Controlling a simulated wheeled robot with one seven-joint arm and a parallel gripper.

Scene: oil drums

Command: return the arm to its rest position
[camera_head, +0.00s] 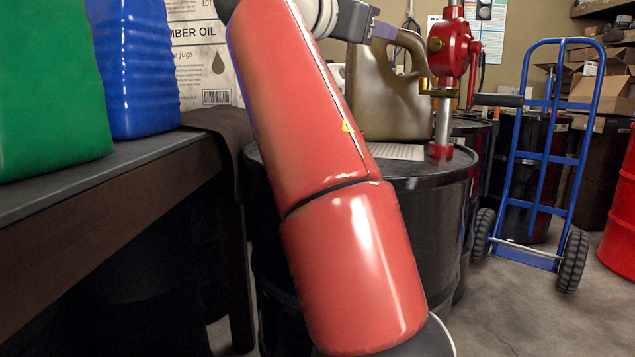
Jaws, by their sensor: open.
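My red arm (325,150) rises from the bottom middle to the top of the head view. Its far end bends right at the upper edge. The jug stands upright on a black drum (440,190), partly hidden behind my arm.
A red hand pump (452,55) stands on the black drum. A dark bench (95,175) with a green jug (45,90) and a blue jug (135,70) is at left. A blue hand truck (545,150) and a red drum (622,225) are at right. Floor at lower right is clear.

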